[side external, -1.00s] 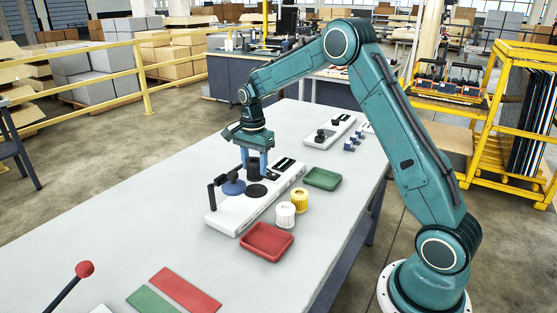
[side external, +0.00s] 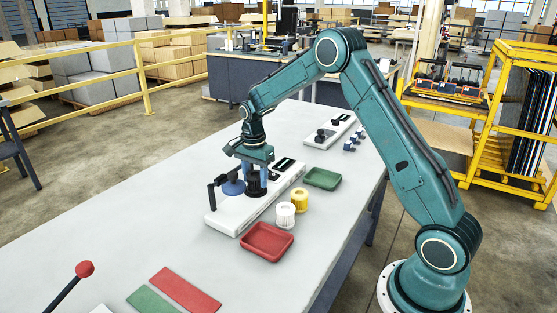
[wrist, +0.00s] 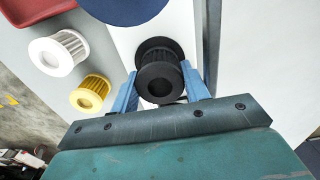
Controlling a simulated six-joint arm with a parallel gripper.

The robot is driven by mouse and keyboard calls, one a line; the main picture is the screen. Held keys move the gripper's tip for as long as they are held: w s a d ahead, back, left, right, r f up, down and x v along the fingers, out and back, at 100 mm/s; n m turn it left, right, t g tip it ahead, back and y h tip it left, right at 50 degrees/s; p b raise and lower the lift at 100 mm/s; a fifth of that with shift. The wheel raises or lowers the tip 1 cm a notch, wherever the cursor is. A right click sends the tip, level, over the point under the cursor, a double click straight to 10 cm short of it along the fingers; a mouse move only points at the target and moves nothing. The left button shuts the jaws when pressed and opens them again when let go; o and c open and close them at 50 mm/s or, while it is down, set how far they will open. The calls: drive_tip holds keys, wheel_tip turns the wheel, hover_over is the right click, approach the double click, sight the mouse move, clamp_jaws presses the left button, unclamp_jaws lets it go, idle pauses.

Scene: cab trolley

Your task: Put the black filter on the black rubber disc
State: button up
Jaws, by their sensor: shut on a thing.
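The black filter (side external: 256,183) is upright between the blue fingers of my gripper (side external: 256,170), which is shut on it. In the side view it stands at the place of the black rubber disc on the white base (side external: 225,221), and it hides nearly all of that disc. I cannot tell whether the filter's bottom touches the disc. In the wrist view the ribbed black filter (wrist: 158,78) sits between both fingers of my gripper (wrist: 160,90), with a wider dark rim at its far end.
A blue disc (side external: 233,188) and a black handle (side external: 213,196) stand close on the left. White (side external: 285,215) and yellow (side external: 299,200) filters stand on the right, near the red tray (side external: 267,242) and green tray (side external: 322,179).

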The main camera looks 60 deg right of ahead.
sight(255, 174)
drive_tip(key=shift+f, duration=0.1)
drive_tip(key=o, duration=1)
wheel_tip(255, 174, up, 12)
drive_tip(key=shift+r, duration=0.2)
idle(0.5)
